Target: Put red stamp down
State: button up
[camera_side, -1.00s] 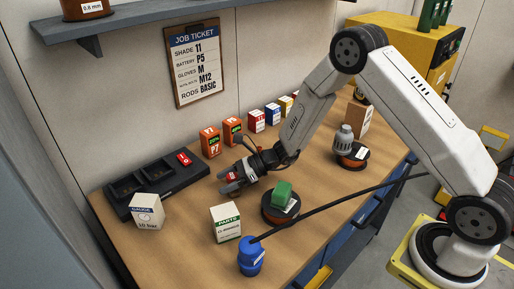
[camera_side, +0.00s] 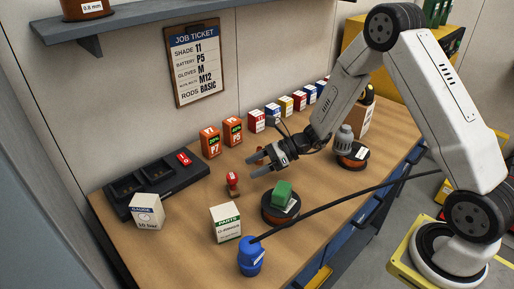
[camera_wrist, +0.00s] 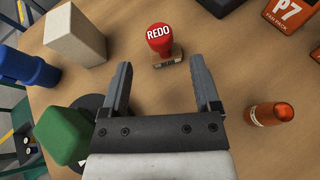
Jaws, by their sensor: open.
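The red stamp (camera_side: 232,181) stands upright on the wooden table, between the black tray and the green-topped spool. In the wrist view the stamp (camera_wrist: 160,40) shows a red head marked "REDO" on a wooden base. My gripper (camera_side: 256,164) is open and empty, to the right of the stamp and apart from it. In the wrist view the open fingers of my gripper (camera_wrist: 164,88) point toward the stamp, which lies beyond their tips.
A black tray (camera_side: 188,178) and a gauge box (camera_side: 148,211) are left of the stamp. A parts box (camera_side: 226,223), a green block (camera_side: 282,193) and a blue container (camera_side: 250,257) are nearer the front. Orange battery boxes (camera_side: 211,143) stand behind. A black cable crosses the front.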

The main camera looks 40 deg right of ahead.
jog(key=shift+v, duration=1.5)
